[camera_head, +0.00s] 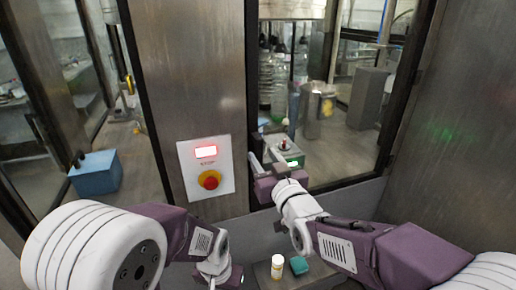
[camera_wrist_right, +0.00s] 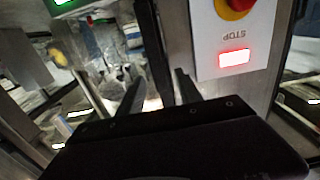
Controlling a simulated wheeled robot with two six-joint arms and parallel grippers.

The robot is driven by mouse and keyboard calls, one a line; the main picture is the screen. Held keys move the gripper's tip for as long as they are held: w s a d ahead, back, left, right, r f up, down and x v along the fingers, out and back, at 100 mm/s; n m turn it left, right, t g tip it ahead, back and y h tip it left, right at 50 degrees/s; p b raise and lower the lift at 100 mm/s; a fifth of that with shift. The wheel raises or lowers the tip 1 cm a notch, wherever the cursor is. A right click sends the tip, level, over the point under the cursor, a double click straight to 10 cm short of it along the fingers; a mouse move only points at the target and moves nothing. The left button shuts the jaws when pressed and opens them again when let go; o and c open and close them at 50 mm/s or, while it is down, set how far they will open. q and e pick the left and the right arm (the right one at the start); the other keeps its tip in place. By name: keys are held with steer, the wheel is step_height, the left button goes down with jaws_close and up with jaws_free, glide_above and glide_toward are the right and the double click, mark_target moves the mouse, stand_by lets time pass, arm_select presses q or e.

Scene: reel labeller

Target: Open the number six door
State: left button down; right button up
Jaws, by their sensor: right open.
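No number six can be read on any door, so I cannot tell which one it is. A glass door or window in a dark frame (camera_head: 384,150) stands right of the steel pillar, and another framed glass panel (camera_head: 100,80) is on the left. My right gripper (camera_head: 262,160) is open and empty at the left edge of the right glass, just right of the stop panel. Its two dark fingers (camera_wrist_right: 160,90) show apart in the right wrist view. A small device with a green light (camera_head: 292,157) is just beyond it. My left gripper (camera_head: 219,275) is low in the head view, its fingers hidden.
A panel with a red stop button (camera_head: 209,180) and lit display (camera_head: 205,151) is on the steel pillar (camera_head: 190,70); the display also shows in the wrist view (camera_wrist_right: 237,58). A blue box (camera_head: 96,174) is at left. A small bottle (camera_head: 277,267) and teal item (camera_head: 299,265) are below.

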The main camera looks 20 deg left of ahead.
mark_target(259, 151)
steer(key=p+x, duration=0.1)
steer(key=x, duration=0.4)
steer(key=shift+d, duration=0.2)
steer(key=shift+c, duration=0.6)
jaws_close()
steer(key=shift+f, duration=0.1)
stand_by(0.5)
